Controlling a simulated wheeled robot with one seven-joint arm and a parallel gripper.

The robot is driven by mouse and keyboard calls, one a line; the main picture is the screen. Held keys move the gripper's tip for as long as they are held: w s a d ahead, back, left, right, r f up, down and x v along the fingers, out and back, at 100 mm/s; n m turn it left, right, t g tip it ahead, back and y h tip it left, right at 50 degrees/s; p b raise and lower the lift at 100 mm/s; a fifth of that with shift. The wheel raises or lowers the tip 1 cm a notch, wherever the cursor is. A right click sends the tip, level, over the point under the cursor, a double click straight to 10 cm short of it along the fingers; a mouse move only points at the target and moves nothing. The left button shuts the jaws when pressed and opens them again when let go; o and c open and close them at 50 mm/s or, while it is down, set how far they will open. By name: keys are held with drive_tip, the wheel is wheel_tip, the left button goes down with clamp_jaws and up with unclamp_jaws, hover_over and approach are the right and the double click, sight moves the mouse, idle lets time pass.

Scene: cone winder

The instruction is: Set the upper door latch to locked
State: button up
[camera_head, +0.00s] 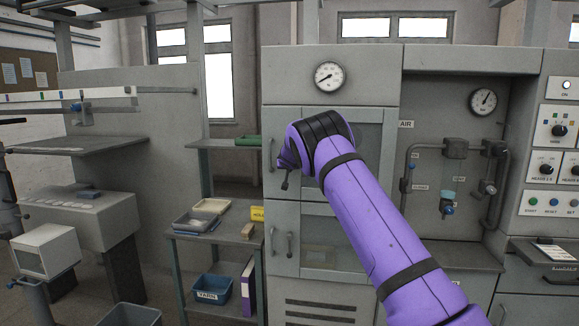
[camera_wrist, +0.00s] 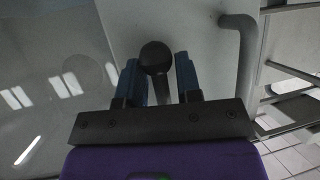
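The upper door (camera_head: 369,150) of the grey cabinet has a window and appears closed. In the wrist view its latch (camera_wrist: 156,57) shows as a black ball knob with a short stem. My gripper (camera_wrist: 159,76) has its two blue fingers apart, one on each side of the knob and stem. Slim gaps seem to remain, and I see no clear grip. In the head view my gripper (camera_head: 289,157) is at the door's left edge, mostly hidden by my purple wrist. A small dark lever end (camera_head: 285,184) shows just below it. The latch's exact setting is unclear.
A grey bar handle (camera_head: 271,155) stands left of my gripper; it also shows in the wrist view (camera_wrist: 236,60). The lower door has its own handle (camera_head: 289,243). A shelf cart with trays (camera_head: 196,222) stands left. Pipes and valves (camera_head: 455,148) are at right.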

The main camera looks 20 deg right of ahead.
drive_tip(key=o, duration=0.4)
drive_tip(key=shift+a, duration=0.1)
drive_tip(key=v, duration=1)
drive_tip(key=shift+s+a+r, duration=0.15)
drive_tip(key=shift+s, duration=0.2)
